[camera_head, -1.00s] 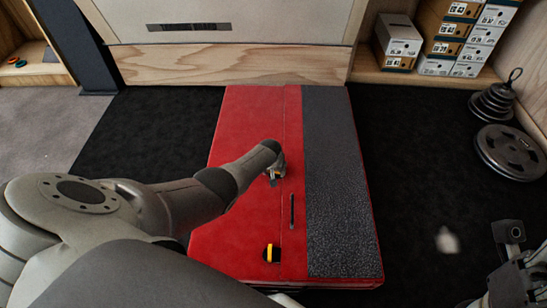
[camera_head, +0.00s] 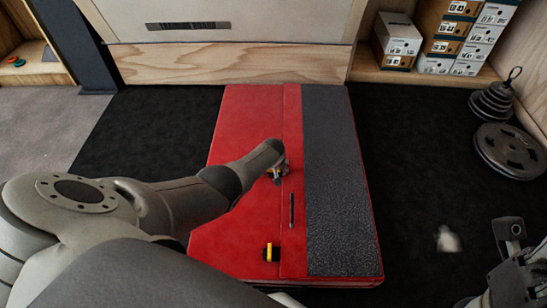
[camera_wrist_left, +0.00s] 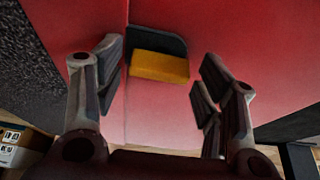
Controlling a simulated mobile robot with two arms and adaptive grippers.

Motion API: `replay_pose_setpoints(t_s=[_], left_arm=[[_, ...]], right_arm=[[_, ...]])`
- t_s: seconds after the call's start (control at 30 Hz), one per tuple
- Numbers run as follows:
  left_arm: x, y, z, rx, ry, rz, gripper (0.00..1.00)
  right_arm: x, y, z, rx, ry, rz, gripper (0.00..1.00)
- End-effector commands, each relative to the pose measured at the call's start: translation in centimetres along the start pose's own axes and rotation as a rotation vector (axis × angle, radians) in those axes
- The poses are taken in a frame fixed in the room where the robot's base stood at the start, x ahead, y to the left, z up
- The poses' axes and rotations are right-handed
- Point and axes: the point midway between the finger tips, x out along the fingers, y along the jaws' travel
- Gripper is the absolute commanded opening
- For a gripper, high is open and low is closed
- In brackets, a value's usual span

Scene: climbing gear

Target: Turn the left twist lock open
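The red crash pad (camera_head: 235,130) lies flat, with a dark grey textured strip along its right side. A yellow twist lock in a black recess (camera_wrist_left: 160,66) shows in the left wrist view, its yellow bar crosswise to the pad's seam. My left gripper (camera_head: 279,178) is low over the pad; in the wrist view its fingers (camera_wrist_left: 160,95) are apart, on either side of the lock, with nothing visibly held. In the head view the gripper mostly hides this lock. A second yellow twist lock (camera_head: 269,252) sits nearer me, its bar upright in the picture. My right gripper (camera_head: 510,285) is partly visible at bottom right.
A thin black handle (camera_head: 291,210) lies on the pad between the locks. Shoe boxes (camera_head: 440,40) stand at the back right. Weight plates (camera_head: 510,150) lie on the right. A pale blurred object (camera_head: 447,240) is over the dark floor mat (camera_head: 420,180).

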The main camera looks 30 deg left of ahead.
Motion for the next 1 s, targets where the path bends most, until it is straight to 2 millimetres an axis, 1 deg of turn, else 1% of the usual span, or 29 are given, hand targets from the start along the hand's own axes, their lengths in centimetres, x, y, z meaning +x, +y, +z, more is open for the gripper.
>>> replay_pose_setpoints(t_s=[0.33, 0.53, 0.77, 1.0], left_arm=[[0.0, 0.0, -0.1, 0.002, 0.002, 0.001, 0.7], [-0.4, 0.1, -0.1, 0.002, 0.002, 0.001, 0.7], [-1.7, 0.1, -0.1, 0.002, 0.003, 0.002, 0.7], [-3.6, 0.0, -0.1, 0.002, 0.003, 0.002, 0.7]], right_arm=[[0.0, 0.1, 0.0, -0.002, 0.003, 0.003, 0.4], [0.0, 0.1, 0.0, -0.001, 0.002, 0.002, 0.4], [0.0, 0.0, 0.0, -0.001, 0.001, 0.001, 0.4], [0.0, 0.0, 0.0, -0.001, 0.001, 0.001, 0.4]])
